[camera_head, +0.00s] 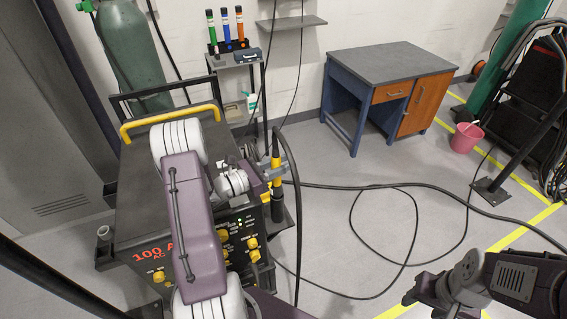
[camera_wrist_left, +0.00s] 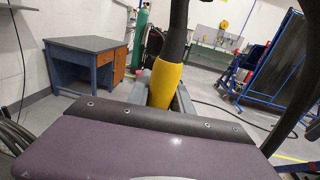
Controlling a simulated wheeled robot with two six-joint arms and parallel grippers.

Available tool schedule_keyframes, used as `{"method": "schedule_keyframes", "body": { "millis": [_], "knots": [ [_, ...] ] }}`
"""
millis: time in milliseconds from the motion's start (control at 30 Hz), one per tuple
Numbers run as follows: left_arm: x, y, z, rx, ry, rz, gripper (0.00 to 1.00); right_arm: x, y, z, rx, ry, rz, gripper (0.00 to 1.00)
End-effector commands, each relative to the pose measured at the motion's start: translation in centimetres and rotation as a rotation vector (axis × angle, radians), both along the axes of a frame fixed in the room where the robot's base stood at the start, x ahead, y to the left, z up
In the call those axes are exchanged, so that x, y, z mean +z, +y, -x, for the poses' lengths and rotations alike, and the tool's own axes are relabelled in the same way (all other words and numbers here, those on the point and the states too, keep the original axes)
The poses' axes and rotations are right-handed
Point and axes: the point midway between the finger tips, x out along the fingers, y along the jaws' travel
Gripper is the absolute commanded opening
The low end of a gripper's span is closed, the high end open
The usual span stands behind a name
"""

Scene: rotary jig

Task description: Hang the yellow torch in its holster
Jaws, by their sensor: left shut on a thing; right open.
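The yellow torch (camera_head: 276,148) is upright beside the right side of the welding machine, with its black cable curving over above it. My left gripper (camera_head: 274,171) is shut on the torch. In the left wrist view the torch (camera_wrist_left: 165,84) shows its yellow body between the grey fingers and a black part above. A dark upright tube, which looks like the holster (camera_head: 277,208), is directly below the torch; I cannot tell whether the torch tip is inside it. My right gripper (camera_head: 447,290) is open and empty at the lower right.
The welding machine (camera_head: 150,205) with a yellow handle stands at the left. Black cable (camera_head: 352,215) loops over the floor. A desk (camera_head: 385,65) stands at the back, and a pink bucket (camera_head: 466,137) is at the right. Open floor lies between the machine and the desk.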

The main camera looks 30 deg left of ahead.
Motion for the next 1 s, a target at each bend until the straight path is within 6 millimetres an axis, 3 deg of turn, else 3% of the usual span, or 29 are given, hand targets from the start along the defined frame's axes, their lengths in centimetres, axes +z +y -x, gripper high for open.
{"method": "schedule_keyframes", "body": {
  "millis": [1000],
  "knots": [
    [-0.9, 0.0, 0.0, 0.0, -0.002, 0.0, 0.0, -0.8, 0.0, 0.0, 0.0, 0.0, 0.0, 0.53]
  ]
}}
